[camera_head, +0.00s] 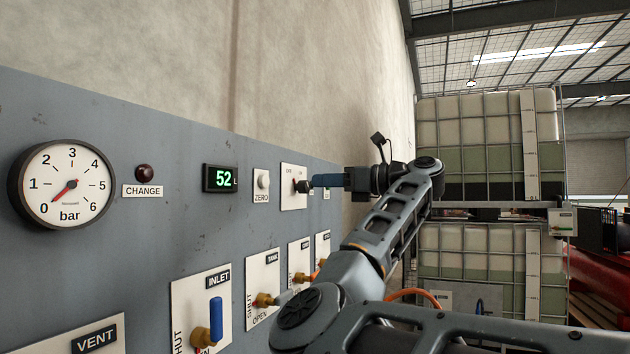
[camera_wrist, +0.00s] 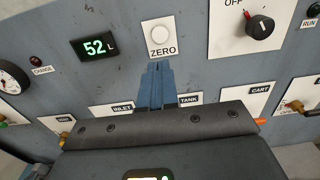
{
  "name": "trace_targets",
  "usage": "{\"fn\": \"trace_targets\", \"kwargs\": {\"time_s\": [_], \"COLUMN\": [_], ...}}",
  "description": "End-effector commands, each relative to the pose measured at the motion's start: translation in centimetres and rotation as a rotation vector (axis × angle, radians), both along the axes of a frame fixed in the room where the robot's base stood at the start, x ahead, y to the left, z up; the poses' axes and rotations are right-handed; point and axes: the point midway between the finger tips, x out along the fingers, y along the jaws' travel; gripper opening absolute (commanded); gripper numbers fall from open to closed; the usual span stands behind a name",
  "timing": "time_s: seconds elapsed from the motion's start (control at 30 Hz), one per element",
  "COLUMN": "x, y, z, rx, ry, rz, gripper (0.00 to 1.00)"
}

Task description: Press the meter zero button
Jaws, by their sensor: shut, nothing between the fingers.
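The meter zero button (camera_head: 263,180) is a round white knob on a white plate marked ZERO, on the grey panel (camera_head: 130,160). In the wrist view the button (camera_wrist: 161,31) is at the top middle. The meter display (camera_head: 220,179) reads 52 L in green, left of the button; it also shows in the wrist view (camera_wrist: 97,46). My gripper (camera_wrist: 158,66) has its blue fingers together and empty, just below the ZERO plate in the wrist view. In the head view my gripper (camera_head: 312,182) is right of the button, in front of the switch plate. Its fingertips appear apart from the button.
A rotary switch (camera_wrist: 260,26) marked OFF is right of the button. Valve plates labelled INLET (camera_head: 214,310), TANK (camera_head: 263,289) and others line the panel below. A pressure gauge (camera_head: 62,184) and a CHANGE lamp (camera_head: 145,173) are at left. Caged liquid tanks (camera_head: 485,150) stand at the right.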

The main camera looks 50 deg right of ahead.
Motion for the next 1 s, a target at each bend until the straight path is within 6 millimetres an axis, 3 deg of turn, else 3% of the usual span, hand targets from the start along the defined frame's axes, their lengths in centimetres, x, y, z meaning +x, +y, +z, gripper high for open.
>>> {"fn": "trace_targets", "kwargs": {"time_s": [0.5, 0.73, 1.0], "x": [9.1, 11.0, 11.3], "y": [3.4, 4.1, 4.1], "z": [0.2, 0.1, 0.0], "rx": [0.001, 0.000, 0.000], "ry": [0.001, 0.001, 0.000], "rz": [0.003, 0.001, 0.000], "gripper": [0.00, 0.00, 0.00]}}
